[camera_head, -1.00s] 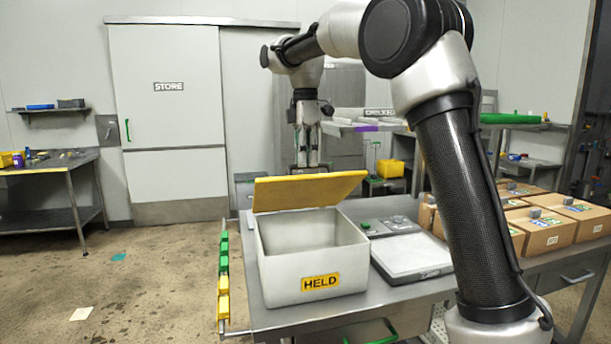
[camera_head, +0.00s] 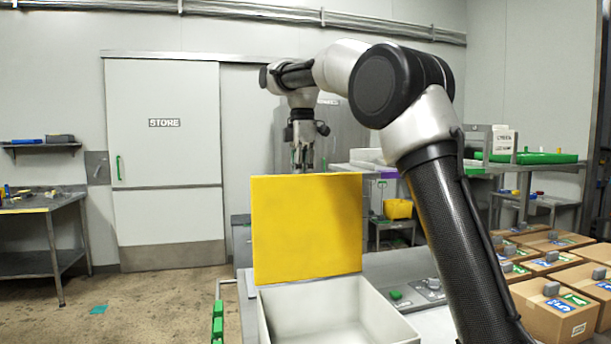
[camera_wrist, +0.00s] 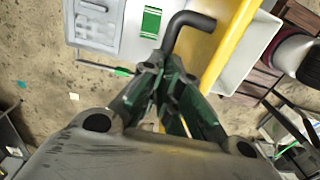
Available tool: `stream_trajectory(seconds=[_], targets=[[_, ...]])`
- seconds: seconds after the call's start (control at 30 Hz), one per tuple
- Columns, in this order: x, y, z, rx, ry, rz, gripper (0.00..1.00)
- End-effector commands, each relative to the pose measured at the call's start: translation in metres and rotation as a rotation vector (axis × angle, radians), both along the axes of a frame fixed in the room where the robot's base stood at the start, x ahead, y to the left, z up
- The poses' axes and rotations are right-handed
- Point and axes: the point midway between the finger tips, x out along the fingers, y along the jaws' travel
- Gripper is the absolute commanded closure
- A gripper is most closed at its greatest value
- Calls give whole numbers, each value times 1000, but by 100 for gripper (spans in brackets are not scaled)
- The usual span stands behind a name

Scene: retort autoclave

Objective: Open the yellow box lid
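The yellow lid (camera_head: 307,230) stands about upright at the back of the white box (camera_head: 350,310), and the box's opening shows below it. In the wrist view the lid's yellow edge (camera_wrist: 228,45) runs down right of the fingers. A dark bent handle (camera_wrist: 190,20) comes off the lid and runs in to my fingertips. My gripper (camera_wrist: 163,68) has its dark green fingers drawn together on the handle's end. In the head view my gripper (camera_head: 302,160) is behind the lid's top edge, which hides its tips.
A grey device (camera_head: 430,288) stands right of the box. Several cardboard boxes (camera_head: 555,308) fill the table's right side. A shelf with a green tray (camera_head: 525,157) and a yellow bin (camera_head: 398,208) stand behind.

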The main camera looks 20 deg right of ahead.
Motion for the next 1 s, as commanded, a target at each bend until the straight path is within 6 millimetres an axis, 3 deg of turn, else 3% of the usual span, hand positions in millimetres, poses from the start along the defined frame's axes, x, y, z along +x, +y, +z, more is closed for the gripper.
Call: stream_trajectory(seconds=[0.03,0.1,0.4,0.87,1.0], targets=[[1,1,-26,-5,65,-3,100],[7,1,-29,-5,68,-3,100],[21,2,-36,-5,68,-2,100],[24,2,-37,-5,67,-1,100],[24,2,-37,-5,66,-1,77]])
